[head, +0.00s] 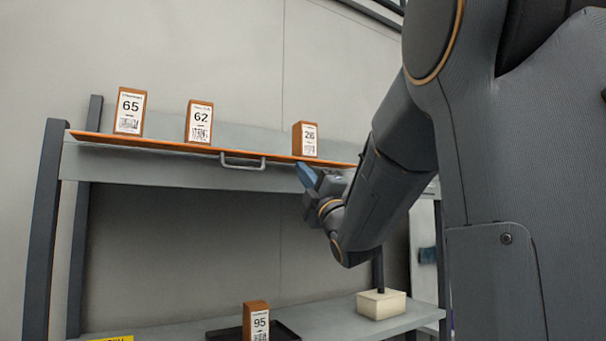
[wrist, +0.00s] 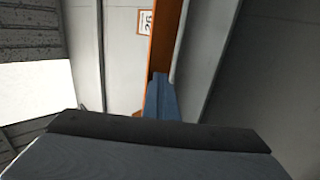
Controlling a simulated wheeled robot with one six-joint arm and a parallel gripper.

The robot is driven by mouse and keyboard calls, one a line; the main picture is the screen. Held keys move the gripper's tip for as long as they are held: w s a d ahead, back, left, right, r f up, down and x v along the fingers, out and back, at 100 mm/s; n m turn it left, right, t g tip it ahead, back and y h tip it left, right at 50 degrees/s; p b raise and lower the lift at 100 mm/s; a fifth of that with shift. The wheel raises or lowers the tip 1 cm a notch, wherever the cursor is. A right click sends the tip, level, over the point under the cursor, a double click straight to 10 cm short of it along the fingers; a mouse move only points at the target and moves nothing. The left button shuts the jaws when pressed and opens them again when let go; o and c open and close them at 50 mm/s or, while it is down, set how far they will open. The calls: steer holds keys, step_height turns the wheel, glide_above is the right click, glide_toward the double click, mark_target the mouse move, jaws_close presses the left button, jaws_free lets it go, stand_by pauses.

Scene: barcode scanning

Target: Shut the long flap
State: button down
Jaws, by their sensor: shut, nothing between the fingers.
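The long flap (head: 140,141) shows as a thin orange edge along the front of the upper shelf, with a grey bar handle (head: 242,161) near its middle. I cannot tell its exact angle from this low view. My gripper (head: 306,174) is shut and empty, with blue fingers just below the flap's edge, right of the handle. In the wrist view the fingers (wrist: 162,95) point along the orange strip (wrist: 163,40); whether they touch it is unclear. The flap's right end is hidden behind my arm.
Brown labelled boxes 65 (head: 130,111), 62 (head: 199,121) and 26 (head: 305,139) stand on the upper shelf, above the orange edge. Box 95 (head: 256,320), a black tray (head: 286,333) and a pale block (head: 381,304) are on the lower shelf. Dark posts (head: 45,225) frame the rack.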

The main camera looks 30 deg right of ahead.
steer(key=shift+r, duration=0.2)
steer(key=shift+s+r, duration=0.1)
steer(key=shift+r, duration=0.55)
steer(key=shift+r+b, duration=0.3)
steer(key=shift+r, duration=0.25)
steer(key=shift+w+r, duration=0.45)
steer(key=shift+r, duration=0.15)
